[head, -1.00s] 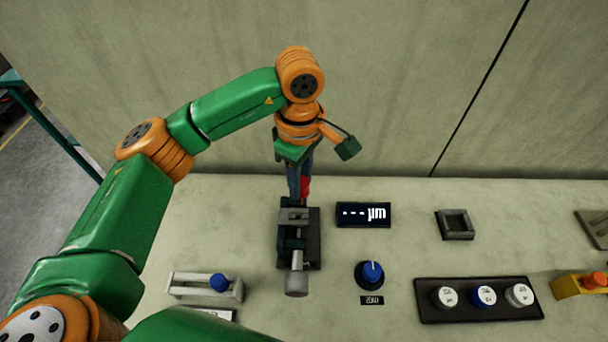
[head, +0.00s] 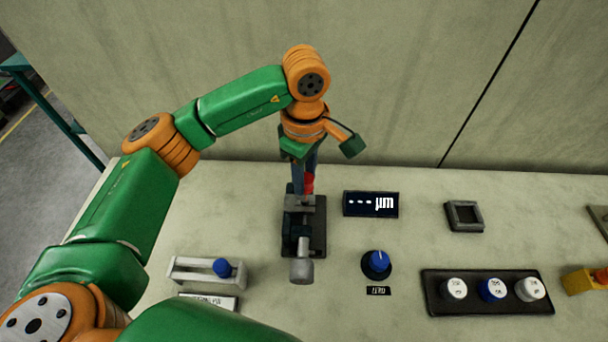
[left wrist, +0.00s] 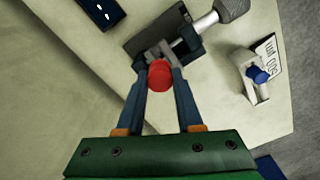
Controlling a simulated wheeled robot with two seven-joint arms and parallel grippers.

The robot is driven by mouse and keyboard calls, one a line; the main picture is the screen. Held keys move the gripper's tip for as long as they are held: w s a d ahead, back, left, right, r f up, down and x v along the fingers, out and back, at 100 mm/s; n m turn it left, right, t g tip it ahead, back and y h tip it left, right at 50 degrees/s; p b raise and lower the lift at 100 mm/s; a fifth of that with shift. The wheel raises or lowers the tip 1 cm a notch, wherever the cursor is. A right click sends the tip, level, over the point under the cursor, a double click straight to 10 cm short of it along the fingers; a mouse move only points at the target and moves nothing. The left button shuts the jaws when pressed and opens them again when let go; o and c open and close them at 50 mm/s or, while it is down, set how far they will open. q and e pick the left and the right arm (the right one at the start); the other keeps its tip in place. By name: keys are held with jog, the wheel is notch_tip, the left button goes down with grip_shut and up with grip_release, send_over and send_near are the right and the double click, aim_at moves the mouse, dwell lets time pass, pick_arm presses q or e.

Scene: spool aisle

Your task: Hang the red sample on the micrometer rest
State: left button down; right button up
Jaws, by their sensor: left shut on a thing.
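The red sample (left wrist: 159,74) is between the fingertips of my left gripper (left wrist: 158,82), which is shut on it. In the head view the red sample (head: 309,183) shows beside the dark fingers of the left gripper (head: 304,180). The micrometer rest (head: 303,235) is a dark stand with a grey frame and a grey thimble on the near side. In the left wrist view the micrometer (left wrist: 188,42) lies just beyond the red sample. The fingers hide part of the micrometer's far end, so I cannot tell whether the sample touches it. My right gripper is not in view.
A display reading "---µm" (head: 371,204) and a blue knob (head: 376,263) are right of the micrometer. A grey holder with a blue piece (head: 205,274) is to its left. A dark tray (head: 435,299) with several round pieces and a square frame (head: 464,216) lie further right.

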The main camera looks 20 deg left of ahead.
pick_arm(q)
jog(key=shift+f+b, duration=2.45)
jog(key=shift+f, duration=0.2)
jog(key=shift+c, duration=2.4)
grip_release()
jog(key=shift+r, duration=0.1)
notch_tip(320, 180, up, 7)
jog(key=shift+r, duration=0.1)
